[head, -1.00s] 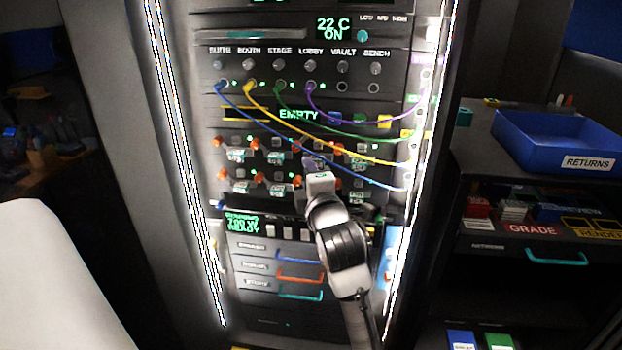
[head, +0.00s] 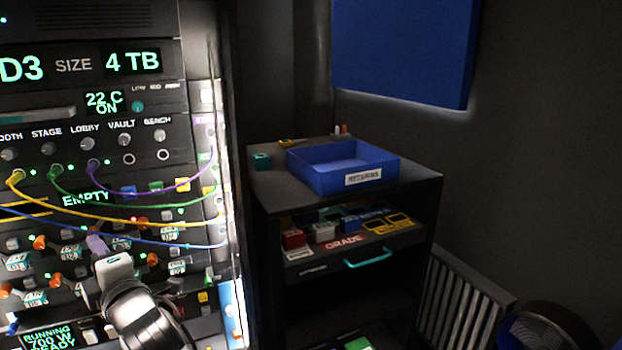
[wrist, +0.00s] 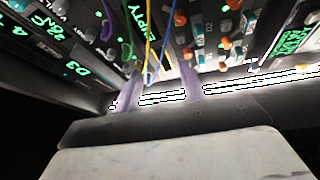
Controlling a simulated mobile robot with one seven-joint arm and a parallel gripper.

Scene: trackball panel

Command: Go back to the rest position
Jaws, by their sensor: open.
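My gripper (head: 97,246) is in front of the rack panel (head: 70,100), at the rows of orange-knobbed drive bays and below the hanging cables. In the wrist view its two pale purple fingers (wrist: 161,88) stand apart with a gap between them. Cables pass behind that gap, and nothing is seen held. I cannot tell whether the fingertips touch the panel. The lower part of my arm is cut off by the bottom edge of the head view.
Yellow (head: 100,213), green, purple and blue cables (head: 130,240) droop across the panel just above my gripper. To the right stands a dark cabinet (head: 415,190) with a blue tray (head: 320,178) on top. A ribbed radiator (head: 455,305) is at the lower right.

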